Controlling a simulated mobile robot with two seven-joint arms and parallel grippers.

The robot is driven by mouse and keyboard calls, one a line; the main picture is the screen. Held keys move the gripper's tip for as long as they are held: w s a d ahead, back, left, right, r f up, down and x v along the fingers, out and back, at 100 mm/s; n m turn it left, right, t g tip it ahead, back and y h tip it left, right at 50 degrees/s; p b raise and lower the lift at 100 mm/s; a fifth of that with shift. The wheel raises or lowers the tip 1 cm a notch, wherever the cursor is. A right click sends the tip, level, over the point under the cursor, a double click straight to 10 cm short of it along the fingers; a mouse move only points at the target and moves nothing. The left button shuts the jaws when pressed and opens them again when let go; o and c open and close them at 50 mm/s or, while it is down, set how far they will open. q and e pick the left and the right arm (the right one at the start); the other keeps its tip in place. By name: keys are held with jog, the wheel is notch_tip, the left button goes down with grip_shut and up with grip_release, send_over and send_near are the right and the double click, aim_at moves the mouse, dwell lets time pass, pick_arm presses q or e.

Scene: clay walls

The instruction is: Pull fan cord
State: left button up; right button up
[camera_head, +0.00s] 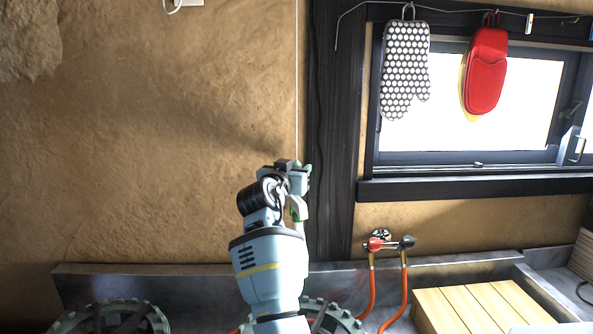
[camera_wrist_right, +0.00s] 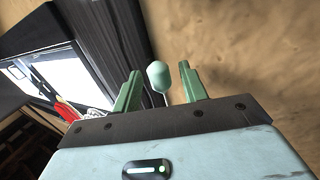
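The fan cord (camera_head: 297,80) is a thin pale line hanging straight down in front of the clay wall. Its lower part meets my right gripper (camera_head: 301,190) in the head view, where the gripper and wrist hide the details. In the right wrist view a pale green cord knob (camera_wrist_right: 157,75) shows between the two green fingers of my right gripper (camera_wrist_right: 159,85). The fingers are spread, with a visible gap on each side of the knob. I cannot tell how deep the knob is between them. My left gripper is not in view.
A dark wooden post (camera_head: 335,130) stands just right of the cord. A dotted oven mitt (camera_head: 406,70) and a red mitt (camera_head: 486,72) hang before the window. Below are red-handled taps (camera_head: 375,244) with orange hoses and a slatted wooden board (camera_head: 470,308).

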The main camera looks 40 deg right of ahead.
jog(key=c, duration=0.6)
jog(key=shift+c, duration=0.2)
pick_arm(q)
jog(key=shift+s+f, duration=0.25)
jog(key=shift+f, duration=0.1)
pick_arm(e)
jog(key=shift+f, duration=0.55)
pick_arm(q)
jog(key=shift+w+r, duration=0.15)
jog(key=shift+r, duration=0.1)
pick_arm(e)
jog(key=shift+r, duration=0.55)
jog(key=o, duration=1.8)
jog(key=shift+c, duration=0.2)
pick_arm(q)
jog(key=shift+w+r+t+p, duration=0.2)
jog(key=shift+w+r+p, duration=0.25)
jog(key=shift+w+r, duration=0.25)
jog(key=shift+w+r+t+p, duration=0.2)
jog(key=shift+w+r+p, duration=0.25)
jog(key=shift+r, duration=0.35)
pick_arm(e)
jog(key=s+a, duration=0.5)
jog(key=s, duration=0.1)
